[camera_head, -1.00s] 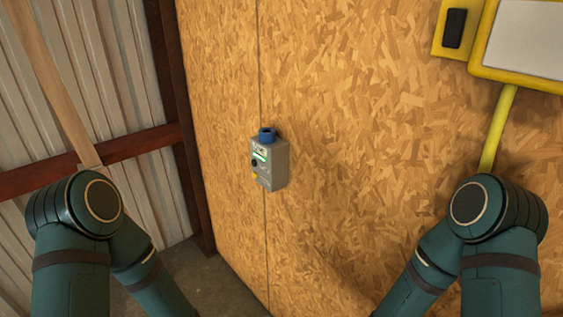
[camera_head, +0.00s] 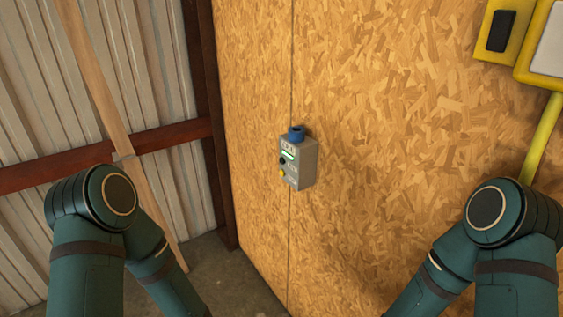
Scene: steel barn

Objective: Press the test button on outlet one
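A small grey outlet box (camera_head: 307,165) with a blue cap (camera_head: 296,134) on top is mounted on the wood-chip board wall, near the middle of the head view. Its left-facing side carries a pale green label, a dark round button or hole (camera_head: 282,161) and a yellow spot (camera_head: 282,173). Which of these is the test button I cannot tell at this size. Both my arms reach down and out of the bottom of the picture. Neither gripper shows, and nothing of mine touches the box.
The board wall (camera_head: 390,130) fills the middle and right. A yellow-framed panel (camera_head: 546,45) with a yellow pipe (camera_head: 541,135) and a yellow plate with a black block (camera_head: 499,31) are at upper right. Corrugated metal wall and a red-brown beam (camera_head: 50,173) stand left. Some floor (camera_head: 225,280) is bare.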

